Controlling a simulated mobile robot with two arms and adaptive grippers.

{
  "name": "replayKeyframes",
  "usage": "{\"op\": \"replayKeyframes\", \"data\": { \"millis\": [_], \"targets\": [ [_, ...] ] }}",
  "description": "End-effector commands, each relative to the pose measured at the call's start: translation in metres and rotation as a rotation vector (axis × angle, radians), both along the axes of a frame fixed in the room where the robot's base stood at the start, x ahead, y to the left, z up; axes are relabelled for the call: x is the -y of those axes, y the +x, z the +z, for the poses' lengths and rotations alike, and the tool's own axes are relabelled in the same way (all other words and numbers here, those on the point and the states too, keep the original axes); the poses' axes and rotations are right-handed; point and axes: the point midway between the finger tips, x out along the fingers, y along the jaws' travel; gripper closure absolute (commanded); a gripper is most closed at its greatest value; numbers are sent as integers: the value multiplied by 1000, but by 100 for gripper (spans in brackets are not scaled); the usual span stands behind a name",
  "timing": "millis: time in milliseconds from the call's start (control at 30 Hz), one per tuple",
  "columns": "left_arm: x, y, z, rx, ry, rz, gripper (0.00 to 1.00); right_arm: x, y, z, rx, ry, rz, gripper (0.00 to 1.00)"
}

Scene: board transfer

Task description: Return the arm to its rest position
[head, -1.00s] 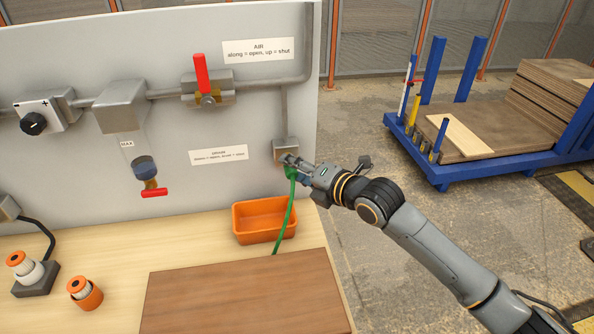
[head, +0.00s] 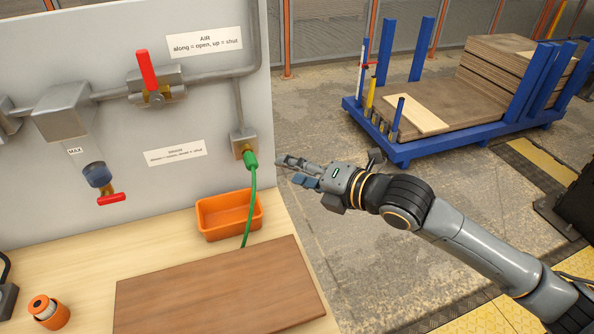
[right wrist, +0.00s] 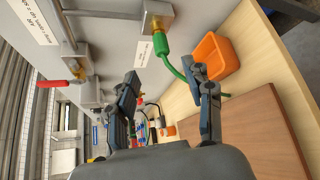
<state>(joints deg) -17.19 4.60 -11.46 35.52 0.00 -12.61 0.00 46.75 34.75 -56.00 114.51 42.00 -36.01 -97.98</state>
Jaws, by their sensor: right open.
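My right gripper (head: 291,171) is open and empty. It is in mid-air just right of the panel's edge, apart from the green hose (head: 252,190). In the right wrist view its two fingers stand apart (right wrist: 164,82), with nothing between them at the tips. The hose's green end is on the brass outlet (head: 239,149) under the pipe and the hose hangs down behind the brown board. It also shows in the right wrist view (right wrist: 168,66). My right arm reaches in from the lower right. My left gripper is not in view.
An orange bin (head: 229,231) and a brown board (head: 222,292) are on the wooden bench. The grey panel (head: 205,190) carries a red-handled valve (head: 148,72), upright, and a filter bowl with a red tap (head: 112,198). A blue cart (head: 425,150) with boards stands behind. Floor is clear between.

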Motion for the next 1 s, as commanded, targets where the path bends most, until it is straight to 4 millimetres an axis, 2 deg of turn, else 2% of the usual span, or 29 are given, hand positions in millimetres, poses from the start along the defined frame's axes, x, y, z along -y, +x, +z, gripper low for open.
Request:
{"op": "replayKeyframes", "data": {
  "millis": [400,467,567,667,733,800,867,900,967,1000],
  "targets": [
    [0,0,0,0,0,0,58,1,0,0,-4,2,-3,48],
    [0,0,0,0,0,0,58,4,5,-6,-24,16,-22,48],
    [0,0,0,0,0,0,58,15,26,-29,-115,80,-109,48],
    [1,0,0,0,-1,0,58,38,57,-77,-273,190,-267,48],
    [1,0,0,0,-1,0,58,61,75,-123,-399,278,-397,48],
    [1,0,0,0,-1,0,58,84,84,-171,-515,358,-523,48],
    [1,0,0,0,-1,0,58,104,85,-212,-607,418,-627,48],
    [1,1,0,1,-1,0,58,116,82,-241,-664,455,-693,48],
    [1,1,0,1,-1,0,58,134,74,-282,-747,505,-790,48],
    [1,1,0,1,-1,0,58,146,65,-310,-799,537,-854,48]
  ]
}}
